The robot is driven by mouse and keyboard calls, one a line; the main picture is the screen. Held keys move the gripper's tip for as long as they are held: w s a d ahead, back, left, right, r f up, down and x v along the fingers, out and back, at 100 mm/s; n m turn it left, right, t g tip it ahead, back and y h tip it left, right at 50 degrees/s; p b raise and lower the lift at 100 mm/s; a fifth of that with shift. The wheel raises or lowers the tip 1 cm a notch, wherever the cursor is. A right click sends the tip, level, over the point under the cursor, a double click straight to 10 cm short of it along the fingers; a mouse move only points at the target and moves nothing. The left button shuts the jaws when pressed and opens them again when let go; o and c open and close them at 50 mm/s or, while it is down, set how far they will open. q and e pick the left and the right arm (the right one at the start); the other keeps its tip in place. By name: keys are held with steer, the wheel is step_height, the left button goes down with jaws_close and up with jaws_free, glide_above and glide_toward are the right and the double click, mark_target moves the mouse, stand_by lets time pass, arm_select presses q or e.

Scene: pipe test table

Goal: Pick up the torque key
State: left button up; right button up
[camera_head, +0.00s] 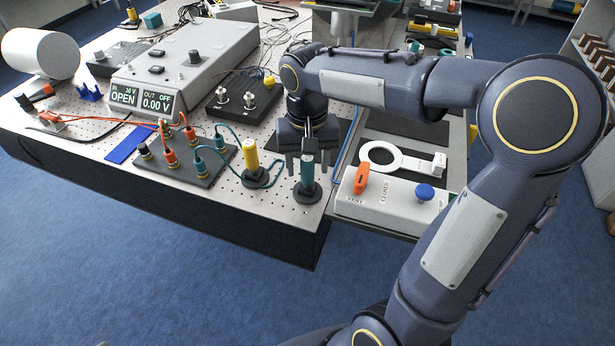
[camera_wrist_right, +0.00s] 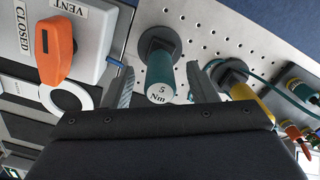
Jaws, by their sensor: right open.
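A teal key (camera_head: 307,174) with a round black base stands upright near the front edge of the perforated table. In the right wrist view its white end (camera_wrist_right: 160,93) reads "5 Nm". A similar yellow key (camera_head: 250,155) stands just to its left on its own black base; its label is not readable. My right gripper (camera_head: 307,166) points down over the teal key. Its open fingers stand on either side of the teal handle in the right wrist view (camera_wrist_right: 160,72), with gaps visible there. My left gripper is not in view.
A panel with an orange handle (camera_head: 361,180) and a blue knob (camera_head: 424,192) lies close to the right. A dark block with plugs and cables (camera_head: 187,160) lies left of the yellow key. A grey meter (camera_head: 185,65) stands behind.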

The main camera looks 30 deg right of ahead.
mark_target(308, 175)
step_height(308, 175, down, 4)
steer(key=shift+r, duration=0.1)
jaws_close()
stand_by(0.4)
